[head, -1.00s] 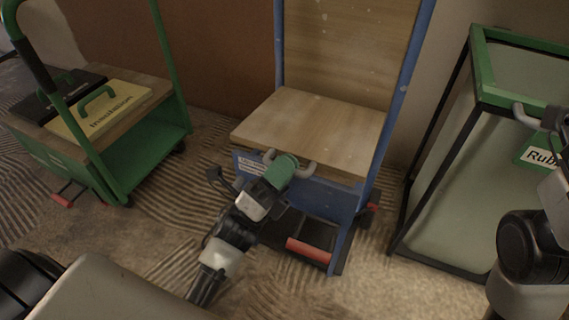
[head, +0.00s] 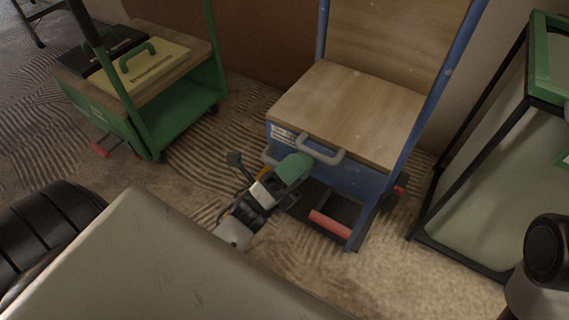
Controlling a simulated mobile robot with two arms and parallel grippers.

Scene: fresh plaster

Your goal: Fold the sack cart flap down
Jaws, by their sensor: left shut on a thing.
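The sack cart (head: 352,178) has a blue frame. Its wooden flap (head: 350,112) lies about level in front of the upright wooden back. A grey handle (head: 325,154) sticks out from the flap's front edge. My left gripper (head: 282,176), with a green fingertip pad, is just below and left of this handle. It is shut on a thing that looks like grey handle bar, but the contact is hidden. A small grey curved piece shows behind the gripper. My right gripper is out of view.
A red-padded pedal (head: 330,225) sits low on the cart. A green trolley (head: 190,98) with a yellow case (head: 148,68) and a black case (head: 103,56) stands left. A black-and-green framed bin (head: 482,160) stands right. Bare ridged floor lies between.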

